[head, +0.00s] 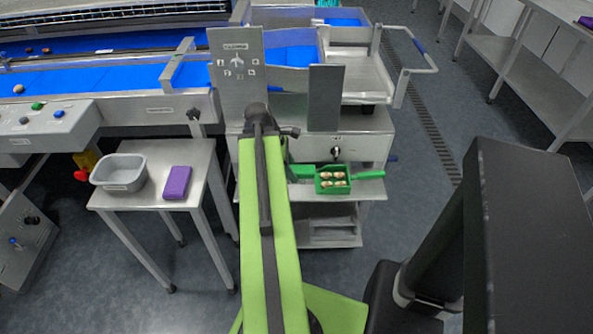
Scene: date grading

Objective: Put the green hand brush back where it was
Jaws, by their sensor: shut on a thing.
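My gripper (289,132) is at the far end of my lime-green arm, in front of the steel machine, and is mostly hidden by the arm's dark end. It is shut on the green hand brush (301,171), whose thin upright part runs up beside the arm toward the gripper. The brush's wider green part shows just right of the arm, at the steel shelf below the machine front. I cannot tell whether it touches the shelf.
A side table (145,198) at left holds a grey tub (119,184) and a purple block (177,183). Upright steel plates (324,98) stand beyond my gripper. Floor at right is partly clear.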

